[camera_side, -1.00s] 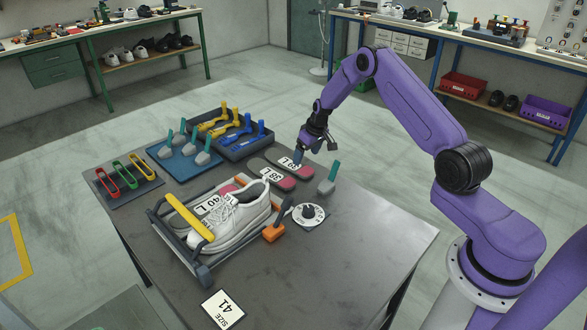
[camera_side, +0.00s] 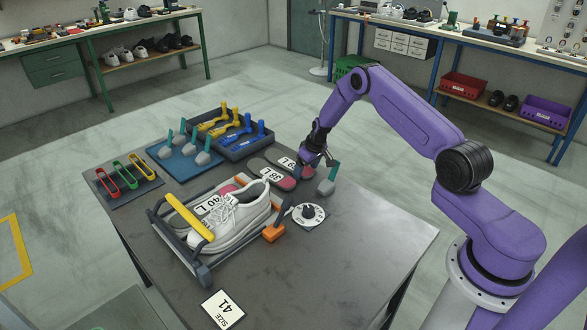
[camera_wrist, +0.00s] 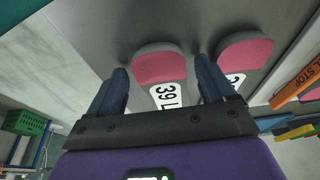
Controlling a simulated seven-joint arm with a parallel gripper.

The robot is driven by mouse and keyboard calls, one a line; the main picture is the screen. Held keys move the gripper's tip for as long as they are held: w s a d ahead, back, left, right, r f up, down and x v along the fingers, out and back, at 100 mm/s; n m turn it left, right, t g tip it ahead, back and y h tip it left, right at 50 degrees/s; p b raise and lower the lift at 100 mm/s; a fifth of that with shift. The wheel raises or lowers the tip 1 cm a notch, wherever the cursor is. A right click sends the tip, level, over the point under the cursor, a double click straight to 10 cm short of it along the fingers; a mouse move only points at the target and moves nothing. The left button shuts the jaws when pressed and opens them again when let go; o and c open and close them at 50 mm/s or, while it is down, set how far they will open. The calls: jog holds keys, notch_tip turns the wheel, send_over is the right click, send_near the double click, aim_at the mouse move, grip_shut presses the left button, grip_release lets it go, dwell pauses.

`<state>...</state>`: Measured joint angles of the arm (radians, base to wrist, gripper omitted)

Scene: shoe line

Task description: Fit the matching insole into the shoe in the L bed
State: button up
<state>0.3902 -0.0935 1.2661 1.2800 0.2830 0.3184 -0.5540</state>
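A white laced shoe (camera_side: 238,222) sits in the bed (camera_side: 168,240) with a yellow bar (camera_side: 190,216) across it. An insole marked 40 L (camera_side: 214,203) lies behind the shoe, partly hidden by it. The 38 L insole (camera_side: 270,173) and the 39 L insole (camera_side: 284,160) lie flat on the table, dark with pink heels. My gripper (camera_side: 312,168) is low at the heel end of the 39 L insole. In the wrist view my open fingers (camera_wrist: 161,64) stand either side of the 39 L insole (camera_wrist: 162,66), with gaps; another pink-heeled insole (camera_wrist: 246,52) is outside the right finger.
A card (camera_side: 222,310) reads SIZE 41. A dial (camera_side: 309,215) and an orange block (camera_side: 274,233) are right of the bed. A grey tool with a teal handle (camera_side: 328,181) stands close to my gripper. Trays of coloured tools line the back left. The front right of the table is clear.

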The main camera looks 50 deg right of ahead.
jog(key=c, duration=0.6)
jog(key=shift+r, duration=3.05)
